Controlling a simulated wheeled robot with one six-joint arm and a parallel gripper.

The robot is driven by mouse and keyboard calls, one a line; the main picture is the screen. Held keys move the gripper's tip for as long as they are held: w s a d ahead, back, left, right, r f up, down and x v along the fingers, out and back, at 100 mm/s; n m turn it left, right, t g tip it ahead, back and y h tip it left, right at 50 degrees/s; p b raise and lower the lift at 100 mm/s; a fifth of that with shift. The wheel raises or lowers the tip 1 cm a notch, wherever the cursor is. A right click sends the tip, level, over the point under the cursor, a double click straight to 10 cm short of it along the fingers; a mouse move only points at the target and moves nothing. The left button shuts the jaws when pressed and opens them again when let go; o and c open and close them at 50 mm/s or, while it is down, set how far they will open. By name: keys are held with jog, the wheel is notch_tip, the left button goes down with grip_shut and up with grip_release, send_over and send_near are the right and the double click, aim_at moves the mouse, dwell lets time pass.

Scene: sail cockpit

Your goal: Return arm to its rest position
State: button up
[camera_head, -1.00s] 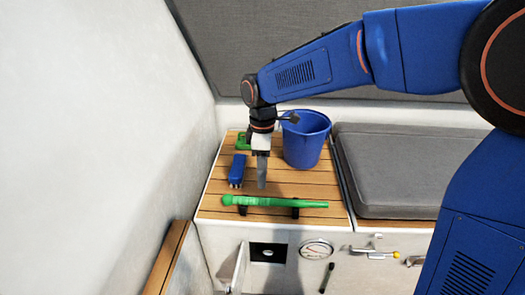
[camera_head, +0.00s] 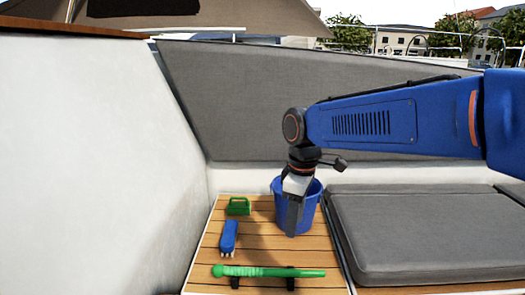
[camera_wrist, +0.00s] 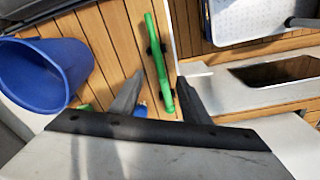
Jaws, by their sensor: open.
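My gripper (camera_head: 294,215) hangs from my blue arm, pointing down, in front of the blue bucket (camera_head: 311,207) in the head view. In the wrist view its two fingers (camera_wrist: 160,98) stand apart with nothing between them that they hold. The wooden slatted bench top lies below, and the gripper appears above it. The bucket hides partly behind the gripper.
A green bar (camera_head: 268,272) lies across black holders at the bench's front. A grey cushion (camera_head: 420,228) is at right. White wall (camera_head: 95,150) bounds the left.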

jog(key=s+d+f+m+t, duration=0.2)
jog(key=s+d+m, duration=0.4)
jog(key=s+d, duration=0.3)
jog(key=s+d+f+m+t, duration=0.2)
jog(key=s+d+f+m, duration=0.2)
jog(key=s+d+m, duration=0.3)
jog(key=shift+s+d+f, duration=0.15)
jog(key=shift+s+d, duration=1.3)
jog(key=shift+d, duration=0.95)
